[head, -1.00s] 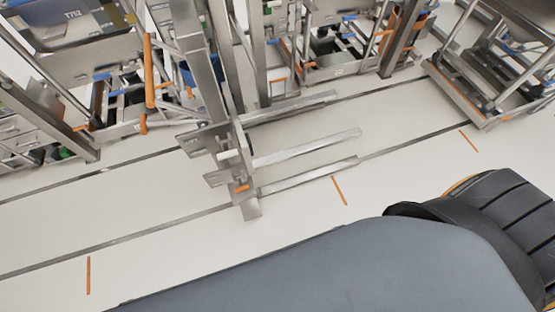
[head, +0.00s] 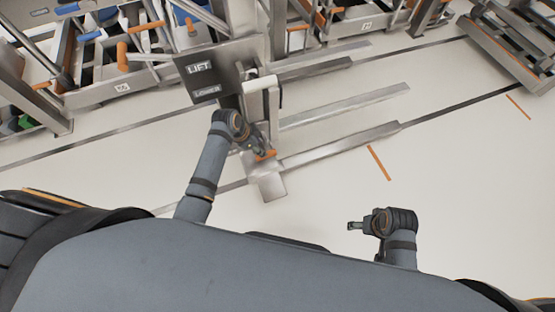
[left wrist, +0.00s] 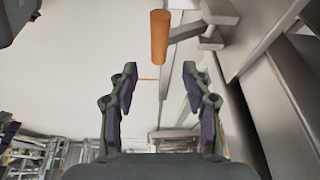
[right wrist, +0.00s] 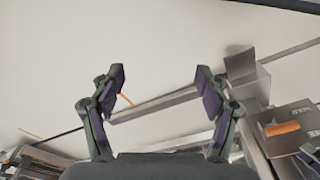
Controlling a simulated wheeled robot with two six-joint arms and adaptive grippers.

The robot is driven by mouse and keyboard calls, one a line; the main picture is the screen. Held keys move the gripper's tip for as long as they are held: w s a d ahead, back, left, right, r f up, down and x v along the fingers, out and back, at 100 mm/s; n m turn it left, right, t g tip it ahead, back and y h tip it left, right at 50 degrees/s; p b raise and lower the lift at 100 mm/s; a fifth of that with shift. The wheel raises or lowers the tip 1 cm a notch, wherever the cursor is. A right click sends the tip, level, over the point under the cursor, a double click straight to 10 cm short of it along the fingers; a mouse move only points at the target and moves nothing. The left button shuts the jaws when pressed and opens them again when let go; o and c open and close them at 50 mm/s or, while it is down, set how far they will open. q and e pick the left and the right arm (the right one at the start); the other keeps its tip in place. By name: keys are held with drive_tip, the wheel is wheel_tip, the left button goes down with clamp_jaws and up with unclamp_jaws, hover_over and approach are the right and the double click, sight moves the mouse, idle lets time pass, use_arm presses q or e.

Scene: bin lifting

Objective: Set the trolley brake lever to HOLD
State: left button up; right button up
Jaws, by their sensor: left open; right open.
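The wheeled trolley with its mast and two long forks (head: 345,105) stands ahead of me. Low on the mast's near side is an orange lever grip (head: 265,155), apparently the brake lever. In the right wrist view an orange grip (right wrist: 282,128) lies across a grey plate (right wrist: 300,118) with small, hard-to-read lettering. In the left wrist view an orange cylindrical handle (left wrist: 159,38) on a metal arm is ahead of the fingertips, not between them. My left gripper (head: 260,146) is open and empty beside the lever. My right gripper (head: 354,226) is open over bare floor, apart from the trolley.
A dark panel reading LIFT and LOWER (head: 208,78) is fixed to the mast above my left gripper. Metal racks with blue and orange parts (head: 110,60) fill the back. Another metal frame (head: 510,50) stands at the back right. The floor at right (head: 470,190) is clear.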

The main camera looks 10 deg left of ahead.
sight(271, 152)
use_arm(q)
drive_tip(key=shift+w+d+m, duration=0.3)
drive_tip(key=shift+d+r, duration=0.2)
drive_tip(key=shift+r, duration=0.1)
drive_tip(key=b+x, duration=0.1)
drive_tip(key=x, duration=0.1)
drive_tip(key=shift+f, duration=0.25)
drive_tip(key=b+x, duration=0.3)
drive_tip(key=x, duration=0.3)
drive_tip(key=shift+d+f, duration=0.15)
drive_tip(key=shift+f, duration=0.2)
drive_tip(key=shift+w+d+f+b, duration=0.2)
drive_tip(key=shift+f+b, duration=0.2)
drive_tip(key=shift+f, duration=0.1)
use_arm(e)
drive_tip(key=a+f+t, duration=0.1)
drive_tip(key=a+f+t+y, duration=0.1)
drive_tip(key=shift+w+a+f+t, duration=0.15)
drive_tip(key=shift+f+t, duration=0.1)
drive_tip(key=shift+t, duration=0.05)
use_arm(q)
clamp_jaws()
